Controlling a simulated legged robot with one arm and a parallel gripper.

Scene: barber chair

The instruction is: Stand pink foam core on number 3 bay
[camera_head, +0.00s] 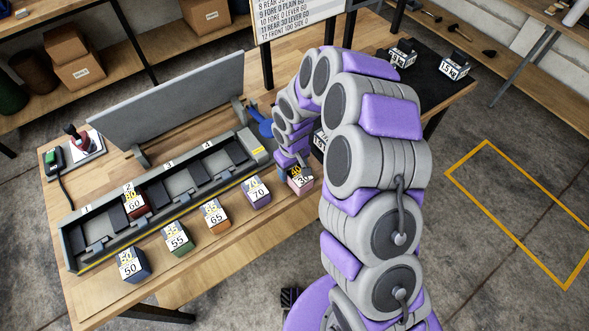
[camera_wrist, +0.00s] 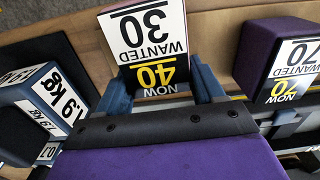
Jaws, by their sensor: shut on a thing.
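The pink foam core (camera_head: 302,184) has a white and black label reading wanted 30, now 40. My gripper (camera_head: 296,168) is shut on it near the table's front edge, right of the purple core. In the wrist view the label of the pink core (camera_wrist: 148,45) faces up between the two blue fingers of my gripper (camera_wrist: 165,85). I cannot tell whether the core touches the table. The number 3 bay (camera_head: 178,187) is in the long grey rack (camera_head: 150,230) to the left and looks empty. The number 2 bay holds a red core (camera_head: 132,203) marked 60.
A row of cores stands before the rack: blue (camera_head: 132,267), green (camera_head: 178,240), orange (camera_head: 215,218) and purple (camera_head: 257,193). A grey upright panel (camera_head: 165,95) stands behind the rack. A 1.9 kg weight (camera_wrist: 45,100) is close at left in the wrist view.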

